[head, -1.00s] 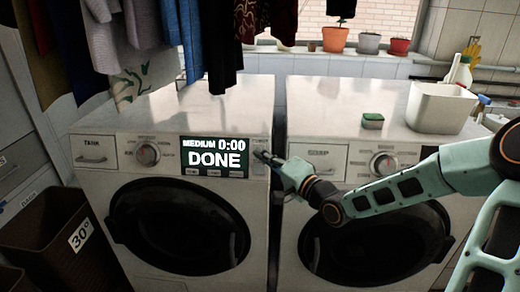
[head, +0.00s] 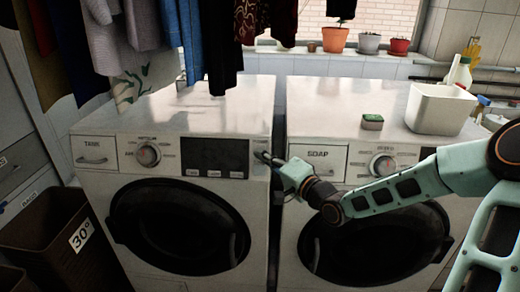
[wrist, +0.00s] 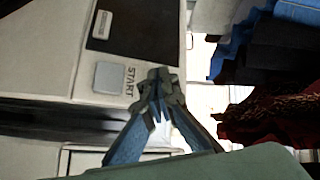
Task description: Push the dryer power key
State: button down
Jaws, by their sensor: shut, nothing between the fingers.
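The left machine, with the TANK drawer, is the dryer (head: 88,180). Its display (head: 215,155) is dark, and a corner of the dark screen (wrist: 122,25) shows in the wrist view. A grey square key marked START (wrist: 108,78) sits beside the screen. I cannot make out the power key; my fingertips cover part of the panel's right end. My gripper (head: 263,157) is shut and empty at that end, right of the display. In the wrist view, its fingertips (wrist: 160,82) are just right of START. I cannot tell whether they touch the panel.
The second machine (head: 330,162), with a SOAP drawer, stands to the right across a narrow gap. A white bin (head: 440,108) and a green sponge (head: 372,120) are on its top. Clothes (head: 200,40) hang above the dryer. A brown basket (head: 50,235) stands at left.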

jog(key=shift+s, duration=0.2)
jog(key=shift+r, duration=0.1)
jog(key=s+r+p, duration=0.2)
jog(key=s+p, duration=0.1)
jog(key=s, duration=0.2)
jog(key=shift+s, duration=0.35)
